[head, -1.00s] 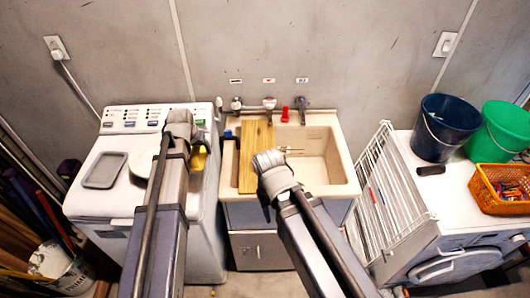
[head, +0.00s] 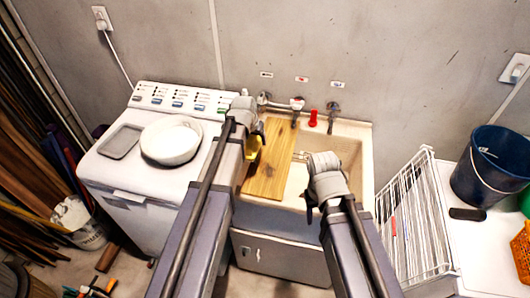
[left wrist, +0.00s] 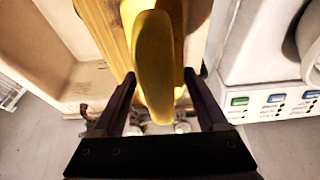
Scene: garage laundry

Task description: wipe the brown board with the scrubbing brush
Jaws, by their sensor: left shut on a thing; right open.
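The brown board (head: 272,165) is a wooden plank lying across the left part of the sink, and it also shows in the left wrist view (left wrist: 100,22). My left gripper (head: 260,132) is at the board's upper left edge, shut on the yellow scrubbing brush (head: 252,148). In the left wrist view the brush (left wrist: 155,60) sits between the two dark fingers with the board behind it. Its bristles are hidden, and I cannot tell whether it touches the board. My right gripper (head: 309,208) is open over the sink's front, right of the board.
The beige sink (head: 357,165) has taps and a red item (head: 313,117) behind it. A washing machine (head: 125,172) with a white bowl (head: 171,140) stands left. A white rack (head: 412,222) and a blue bucket (head: 487,165) are right.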

